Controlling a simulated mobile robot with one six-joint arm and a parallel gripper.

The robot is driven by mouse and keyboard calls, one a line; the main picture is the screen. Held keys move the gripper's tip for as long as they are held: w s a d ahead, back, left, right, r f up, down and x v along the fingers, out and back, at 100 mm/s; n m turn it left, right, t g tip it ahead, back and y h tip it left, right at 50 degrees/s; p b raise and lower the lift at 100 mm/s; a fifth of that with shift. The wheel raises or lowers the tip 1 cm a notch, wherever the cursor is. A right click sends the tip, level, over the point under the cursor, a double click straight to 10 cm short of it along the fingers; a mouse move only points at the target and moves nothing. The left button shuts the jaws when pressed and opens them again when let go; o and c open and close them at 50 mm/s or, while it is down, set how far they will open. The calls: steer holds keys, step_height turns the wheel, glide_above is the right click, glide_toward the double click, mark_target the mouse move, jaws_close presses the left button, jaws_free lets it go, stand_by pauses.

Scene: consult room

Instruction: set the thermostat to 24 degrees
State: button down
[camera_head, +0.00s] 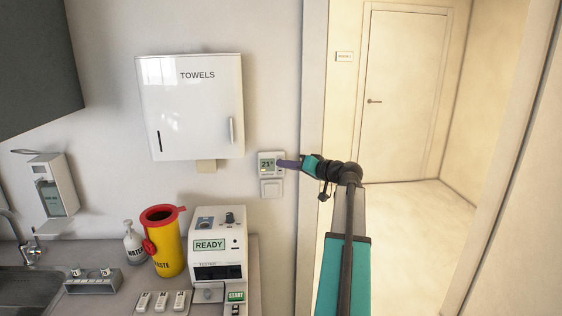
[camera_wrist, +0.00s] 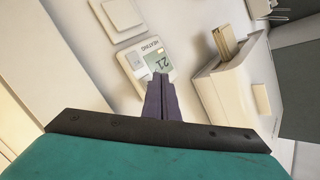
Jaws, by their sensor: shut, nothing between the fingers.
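The thermostat (camera_head: 267,165) is a small white unit on the wall, right of the towel dispenser. Its greenish display reads 21°. In the wrist view the thermostat (camera_wrist: 133,62) shows the word HEATING and 21, turned on its side. My gripper (camera_head: 281,163) is shut and empty, its purple fingers pointing at the thermostat's right side. In the wrist view the fingertips (camera_wrist: 160,77) overlap the edge of the display. I cannot tell whether they touch it. Part of the thermostat's face is hidden behind the fingers.
A white switch (camera_head: 271,188) sits just below the thermostat. The TOWELS dispenser (camera_head: 190,105) is to its left. A doorway opens at the right.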

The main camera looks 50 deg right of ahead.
steer(key=shift+w+d+b, duration=0.45)
steer(key=shift+w+b, duration=0.15)
steer(key=shift+b, duration=0.2)
stand_by(0.9)
stand_by(0.4)
steer(key=shift+s+a+b, duration=0.35)
steer(key=shift+s+a, duration=0.1)
steer(key=shift+s, duration=0.1)
steer(key=shift+s+a, duration=0.1)
steer(key=shift+s+a+b, duration=0.55)
steer(key=shift+s+a, duration=1)
steer(key=shift+s, duration=0.3)
